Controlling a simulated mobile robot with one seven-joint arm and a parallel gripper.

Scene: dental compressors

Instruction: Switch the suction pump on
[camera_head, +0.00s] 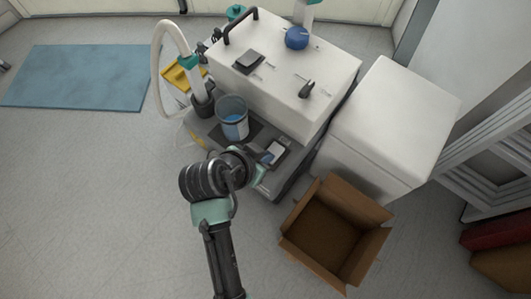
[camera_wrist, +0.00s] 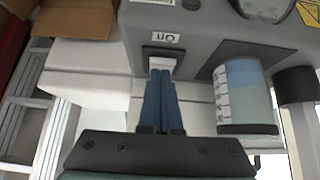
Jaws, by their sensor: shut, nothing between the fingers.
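The suction pump (camera_head: 290,65) is a white box on a dark grey base, which also fills the top of the wrist view (camera_wrist: 200,40). A switch (camera_wrist: 161,60) sits in a dark recess in the grey panel, with a white label reading "On", upside down, beside it. My gripper (camera_wrist: 162,72) is shut and empty, its dark blue fingertips right at the switch and partly covering it. I cannot tell whether they touch it, or which way the switch is set. In the head view my gripper (camera_head: 262,168) is at the front of the pump base, partly hidden by my wrist.
A clear canister with blue liquid (camera_wrist: 247,85) stands close beside my fingers; it also shows in the head view (camera_head: 233,118). A white cabinet (camera_head: 395,120) and an open cardboard box (camera_head: 335,235) are to the right.

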